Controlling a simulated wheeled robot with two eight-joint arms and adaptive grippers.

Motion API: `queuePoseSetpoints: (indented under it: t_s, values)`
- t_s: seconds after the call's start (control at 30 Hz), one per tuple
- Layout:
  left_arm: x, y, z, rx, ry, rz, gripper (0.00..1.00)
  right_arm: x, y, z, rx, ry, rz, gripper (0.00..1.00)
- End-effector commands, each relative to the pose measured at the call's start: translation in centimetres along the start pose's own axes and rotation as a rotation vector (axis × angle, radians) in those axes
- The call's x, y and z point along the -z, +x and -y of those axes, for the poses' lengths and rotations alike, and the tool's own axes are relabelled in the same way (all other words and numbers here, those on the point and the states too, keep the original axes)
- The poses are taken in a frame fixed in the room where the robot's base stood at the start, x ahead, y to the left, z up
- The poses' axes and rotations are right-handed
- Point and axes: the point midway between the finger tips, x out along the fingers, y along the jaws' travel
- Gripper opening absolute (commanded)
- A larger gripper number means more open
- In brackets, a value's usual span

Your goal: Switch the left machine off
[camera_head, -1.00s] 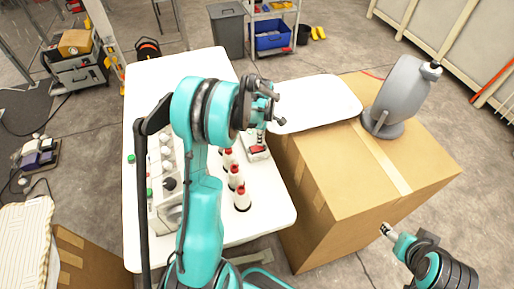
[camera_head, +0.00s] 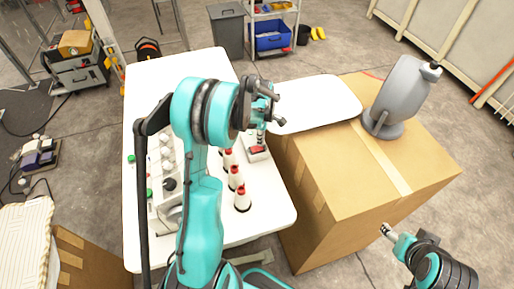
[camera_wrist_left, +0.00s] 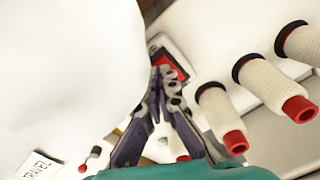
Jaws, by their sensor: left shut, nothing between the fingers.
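My left gripper (camera_head: 262,134) points down over the white table, right above a small box with a red switch (camera_head: 257,150). In the left wrist view its fingers (camera_wrist_left: 158,72) are shut and empty, with their tips at the red switch (camera_wrist_left: 170,66) in its dark frame. I cannot tell whether the tips touch it. Thread cones with red tops (camera_head: 235,178) stand in a row beside the switch box. My left arm hides part of the machine (camera_head: 165,190) behind it. My right gripper (camera_head: 387,231) is at the lower right, away from the table; its jaws are unclear.
Cones (camera_wrist_left: 220,110) stand close to the left fingers. A large white surface (camera_wrist_left: 65,65) fills the wrist view's left side.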

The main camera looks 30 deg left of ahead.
Motion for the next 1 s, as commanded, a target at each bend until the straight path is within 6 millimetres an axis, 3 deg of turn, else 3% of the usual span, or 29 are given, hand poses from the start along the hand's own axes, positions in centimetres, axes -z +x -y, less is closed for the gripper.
queuePoseSetpoints:
  t_s: [1.0]
  values:
    - [0.0,1.5,0.0,0.000,0.000,0.000,0.00,-0.7,1.0,0.0,0.000,0.000,0.000,0.62]
